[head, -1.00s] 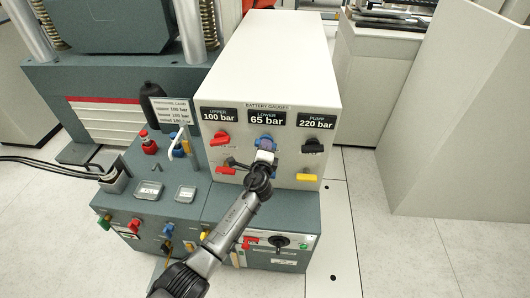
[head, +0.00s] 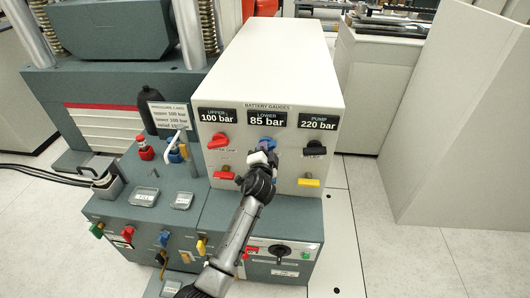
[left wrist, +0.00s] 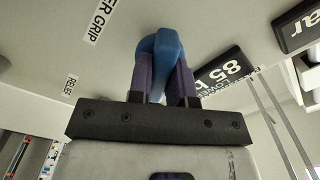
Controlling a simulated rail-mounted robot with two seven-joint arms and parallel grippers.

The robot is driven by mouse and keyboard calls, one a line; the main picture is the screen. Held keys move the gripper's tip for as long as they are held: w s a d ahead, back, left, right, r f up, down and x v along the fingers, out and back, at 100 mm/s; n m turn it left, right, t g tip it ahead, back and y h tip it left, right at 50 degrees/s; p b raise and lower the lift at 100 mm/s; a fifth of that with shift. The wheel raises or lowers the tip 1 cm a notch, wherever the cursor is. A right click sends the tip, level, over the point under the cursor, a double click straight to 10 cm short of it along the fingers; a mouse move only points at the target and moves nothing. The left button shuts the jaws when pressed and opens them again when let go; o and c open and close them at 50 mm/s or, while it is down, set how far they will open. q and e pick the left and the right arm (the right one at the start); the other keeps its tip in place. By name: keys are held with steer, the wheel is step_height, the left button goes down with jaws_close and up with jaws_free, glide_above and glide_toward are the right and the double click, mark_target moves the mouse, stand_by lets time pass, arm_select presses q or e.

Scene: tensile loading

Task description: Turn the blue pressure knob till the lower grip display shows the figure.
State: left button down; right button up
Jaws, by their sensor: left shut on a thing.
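The blue pressure knob (head: 267,143) sits on the front of the white gauge box, under the lower display. In the left wrist view the blue knob (left wrist: 160,62) is between my two fingers. My left gripper (head: 262,158) is shut on it and partly hides it in the head view. The lower grip display (head: 265,119) reads 85 bar. The upper display (head: 218,116) reads 100 bar and the pump display (head: 318,121) reads 220 bar. A pressure card (head: 169,114) stands left of the box; its lines for upper and lower both read 100 bar. My right gripper is not in view.
Red knobs (head: 219,141) are left of the blue knob. A black knob (head: 315,148) and a yellow handle (head: 309,182) are to its right. A red button (head: 145,147) and a black bottle (head: 150,107) stand left of the box. The floor at right is free.

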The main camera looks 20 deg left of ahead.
arm_select(q)
steer(key=shift+n, duration=0.4)
steer(key=c, duration=1)
jaws_free()
steer(key=shift+c, duration=0.2)
steer(key=p+v, duration=0.4)
steer(key=v, duration=1)
steer(key=shift+p, duration=0.4)
